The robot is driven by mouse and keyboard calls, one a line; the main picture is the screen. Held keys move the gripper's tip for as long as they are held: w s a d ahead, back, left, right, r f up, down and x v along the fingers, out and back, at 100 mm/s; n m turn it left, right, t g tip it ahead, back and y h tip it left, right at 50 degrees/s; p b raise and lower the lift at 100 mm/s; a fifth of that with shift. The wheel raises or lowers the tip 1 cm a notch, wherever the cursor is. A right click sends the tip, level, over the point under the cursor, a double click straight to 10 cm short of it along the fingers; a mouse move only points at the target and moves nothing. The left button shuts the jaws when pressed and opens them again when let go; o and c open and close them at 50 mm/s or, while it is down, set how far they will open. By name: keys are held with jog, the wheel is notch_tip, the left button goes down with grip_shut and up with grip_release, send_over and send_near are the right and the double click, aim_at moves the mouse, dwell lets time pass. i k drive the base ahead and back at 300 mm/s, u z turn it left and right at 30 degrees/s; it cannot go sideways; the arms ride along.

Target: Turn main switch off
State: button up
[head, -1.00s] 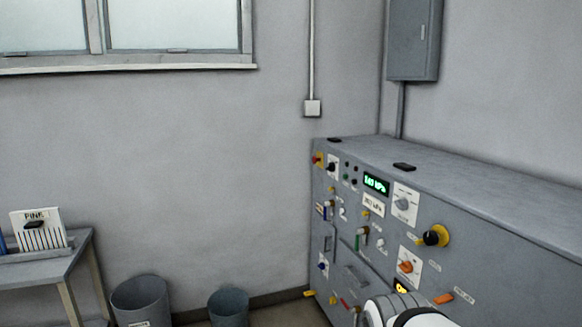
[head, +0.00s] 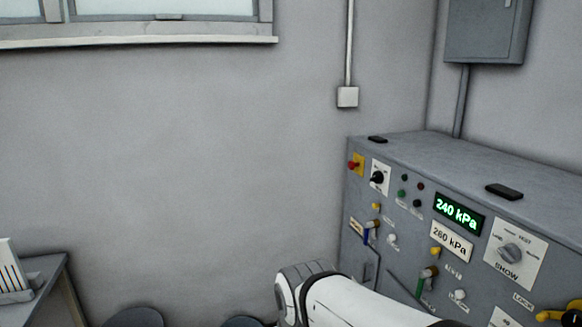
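The grey control panel (head: 405,205) stands at the right in the head view. No label there reads clearly as the main switch. Candidates are a black rotary knob (head: 377,177) on a white plate, a red button (head: 354,164) on a yellow plate to its left, and a black-and-yellow rotary handle (head: 560,317) cut off at the lower right edge. A grey selector knob (head: 511,252) sits on a white plate marked SHOW. My white arm crosses the bottom of the view in front of the panel. My gripper's fingers are not visible.
A lit green display (head: 459,213) reads 240 kPa, above a plate (head: 452,240) reading 260 kPa. Small levers and knobs crowd the panel around my arm. Two bins (head: 135,317) and a side table (head: 35,268) are at lower left. Bare wall fills the middle.

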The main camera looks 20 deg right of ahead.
aim_at(377, 177)
jog(key=z, duration=0.15)
jog(key=i, duration=0.8)
jog(key=z, duration=0.5)
jog(key=k, duration=0.9)
jog(key=z, duration=0.15)
jog(key=i, duration=0.9)
jog(key=u, duration=0.05)
